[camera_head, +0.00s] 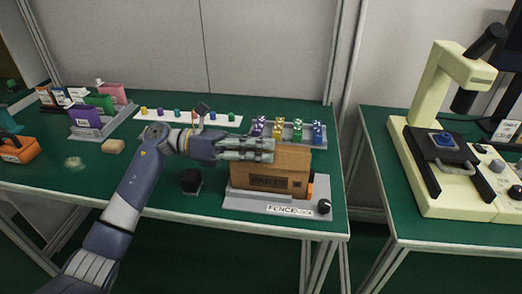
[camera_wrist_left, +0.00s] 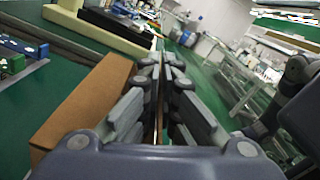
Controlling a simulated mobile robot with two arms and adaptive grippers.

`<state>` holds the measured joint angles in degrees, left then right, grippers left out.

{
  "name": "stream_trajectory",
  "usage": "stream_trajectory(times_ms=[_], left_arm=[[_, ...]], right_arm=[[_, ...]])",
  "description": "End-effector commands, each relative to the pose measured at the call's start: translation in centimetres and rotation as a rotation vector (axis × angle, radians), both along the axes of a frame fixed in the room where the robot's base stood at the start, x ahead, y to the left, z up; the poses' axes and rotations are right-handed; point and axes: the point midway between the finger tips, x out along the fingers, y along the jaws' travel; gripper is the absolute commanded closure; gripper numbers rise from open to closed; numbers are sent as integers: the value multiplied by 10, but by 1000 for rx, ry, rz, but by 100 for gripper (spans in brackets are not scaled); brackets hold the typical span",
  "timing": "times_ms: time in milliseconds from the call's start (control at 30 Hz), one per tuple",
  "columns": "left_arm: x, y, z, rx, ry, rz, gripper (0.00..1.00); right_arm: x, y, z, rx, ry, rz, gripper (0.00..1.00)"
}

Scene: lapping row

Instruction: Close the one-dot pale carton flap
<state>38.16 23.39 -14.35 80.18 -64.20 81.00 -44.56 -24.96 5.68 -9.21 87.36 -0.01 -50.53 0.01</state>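The brown carton (camera_head: 270,176) sits on a grey base marked with a lock label (camera_head: 289,209) near the front right of the green table. Its front carries dark printing, and orange shows at its right end. My left gripper (camera_head: 268,150) lies level along the carton's upper edge and hides part of the top. In the left wrist view the carton (camera_wrist_left: 86,105) is just left of the fingers (camera_wrist_left: 160,72), which are almost together with a thin brownish line between them. I cannot tell if they touch a flap. No dot mark can be made out. My right gripper is not in view.
A black cube (camera_head: 190,181) stands left of the carton. Several coloured small blocks (camera_head: 290,130) stand behind it, and a white strip with pegs (camera_head: 187,116) lies farther back. A black knob (camera_head: 323,206) is at the base's right end. A cream machine (camera_head: 440,150) stands on another table.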

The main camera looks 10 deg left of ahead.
Motion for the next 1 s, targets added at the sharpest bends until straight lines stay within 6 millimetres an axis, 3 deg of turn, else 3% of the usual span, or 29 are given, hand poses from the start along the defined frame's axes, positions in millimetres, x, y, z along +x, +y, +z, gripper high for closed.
stream_trajectory(times_ms=[533,667,1000], left_arm=[[1,0,0,0,33,0,100],[1,0,0,0,33,0,78],[1,2,-1,0,33,1,78]], right_arm=[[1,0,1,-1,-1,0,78],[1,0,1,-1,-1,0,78],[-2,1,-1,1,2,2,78]])
